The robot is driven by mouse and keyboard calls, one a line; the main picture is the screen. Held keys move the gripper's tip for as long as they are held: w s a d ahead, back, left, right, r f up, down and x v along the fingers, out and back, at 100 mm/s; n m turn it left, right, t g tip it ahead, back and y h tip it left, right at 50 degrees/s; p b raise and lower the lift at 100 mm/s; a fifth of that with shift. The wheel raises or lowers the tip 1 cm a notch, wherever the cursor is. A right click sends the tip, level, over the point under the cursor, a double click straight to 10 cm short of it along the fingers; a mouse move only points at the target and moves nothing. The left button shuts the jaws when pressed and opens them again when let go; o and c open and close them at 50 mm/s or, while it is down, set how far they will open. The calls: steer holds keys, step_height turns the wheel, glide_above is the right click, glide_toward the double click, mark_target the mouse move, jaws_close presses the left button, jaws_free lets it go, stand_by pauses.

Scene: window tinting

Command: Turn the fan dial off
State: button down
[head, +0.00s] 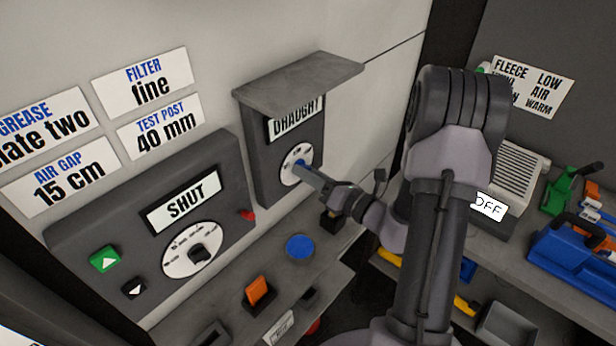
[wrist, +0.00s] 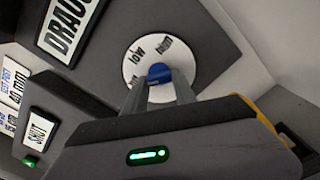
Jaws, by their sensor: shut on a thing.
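The dial is a blue knob (wrist: 159,73) on a round white plate (head: 297,165) with printed markings; "low" reads on the plate in the wrist view. It sits on a grey wall box (head: 262,160) under a ledge, with a label reading "DRAUGHT" (head: 296,117). My gripper (head: 308,170) reaches it from the right and is shut on the blue knob. In the wrist view the fingers (wrist: 160,88) stand on both sides of the knob. The fingers hide part of the plate's lower side, so the knob's setting cannot be told.
Left of the box is a grey panel (head: 75,232) with a "SHUT" display (head: 184,202), a black dial (head: 200,254) and a green button (head: 104,258). A ledge (head: 305,84) overhangs the box. A grey appliance (head: 520,165) showing "OFF" and blue tools (head: 570,262) lie on the right bench.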

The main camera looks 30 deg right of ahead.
steer(key=shift+f+n+b, duration=0.1)
steer(key=shift+n+b, duration=0.2)
steer(key=shift+n, duration=0.3)
steer(key=c, duration=1)
jaws_free()
steer(key=p+v, duration=0.1)
steer(key=v, duration=1.6)
steer(key=shift+s+p, duration=0.25)
steer(key=shift+p, duration=0.15)
steer(key=shift+d, duration=0.1)
